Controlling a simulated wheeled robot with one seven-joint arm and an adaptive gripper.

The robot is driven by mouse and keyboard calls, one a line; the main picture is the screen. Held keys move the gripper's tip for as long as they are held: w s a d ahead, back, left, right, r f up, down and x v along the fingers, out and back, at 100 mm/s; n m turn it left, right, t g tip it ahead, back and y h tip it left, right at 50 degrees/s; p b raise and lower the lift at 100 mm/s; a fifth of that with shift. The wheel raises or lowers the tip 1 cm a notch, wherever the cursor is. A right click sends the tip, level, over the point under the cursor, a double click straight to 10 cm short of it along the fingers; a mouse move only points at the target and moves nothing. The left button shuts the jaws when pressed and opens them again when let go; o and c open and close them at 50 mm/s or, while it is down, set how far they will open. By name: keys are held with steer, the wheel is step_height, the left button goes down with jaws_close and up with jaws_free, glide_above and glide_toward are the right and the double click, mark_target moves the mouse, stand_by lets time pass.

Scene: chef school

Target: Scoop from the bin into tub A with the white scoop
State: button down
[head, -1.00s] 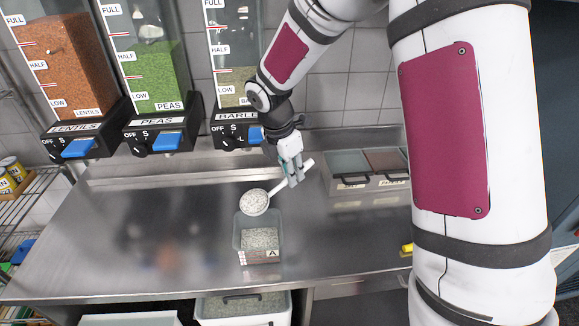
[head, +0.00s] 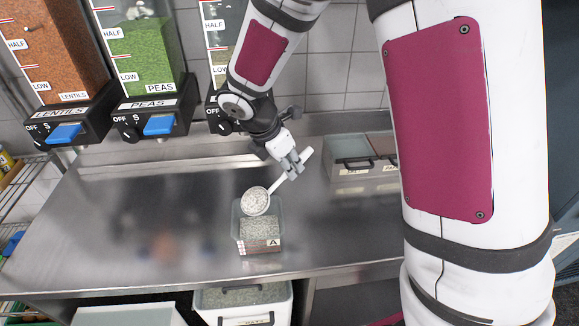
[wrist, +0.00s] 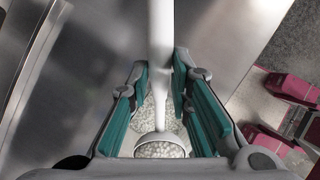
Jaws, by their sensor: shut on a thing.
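My gripper (head: 289,164) is shut on the handle of the white scoop (head: 272,191). In the wrist view the handle (wrist: 160,45) runs between the teal finger pads (wrist: 172,100), and the bowl below holds pale speckled grains (wrist: 160,150). In the head view the full bowl is over the back part of tub A (head: 259,246). Tub A is a clear tub with an A label and red marks on its front, standing on the steel counter, with similar grains inside. The bin (head: 243,300) is a white container below the counter edge, holding the same pale grains.
Lentils (head: 62,45), peas (head: 147,55) and barley dispensers hang on the back wall. A lidded container row (head: 352,178) stands at the back right of the steel counter (head: 130,230). The counter left of tub A is clear.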

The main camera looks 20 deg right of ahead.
steer(key=shift+a+r+h+b, duration=0.25)
steer(key=shift+r+h+b, duration=0.05)
steer(key=shift+r+h, duration=0.2)
steer(key=shift+s+a+r+t+h+b, duration=0.2)
steer(key=shift+a+r+t+h+b, duration=0.2)
steer(key=shift+a+r+h+b, duration=0.25)
steer(key=shift+s+a+r+t+h+b, duration=0.25)
steer(key=shift+r+t+h+b, duration=0.2)
steer(key=shift+h, duration=0.4)
steer(key=shift+s+a+r+t+h, duration=0.25)
steer(key=shift+a+r+h, duration=0.15)
steer(key=shift+a+h, duration=0.2)
steer(key=shift+s+a+r+t+h, duration=0.25)
steer(key=shift+a+r+h, duration=0.25)
steer(key=shift+h, duration=0.25)
steer(key=shift+s+a+r+t+h, duration=0.25)
steer(key=shift+a+r+h, duration=0.1)
steer(key=shift+a+h, duration=0.3)
steer(key=shift+w+d, duration=0.1)
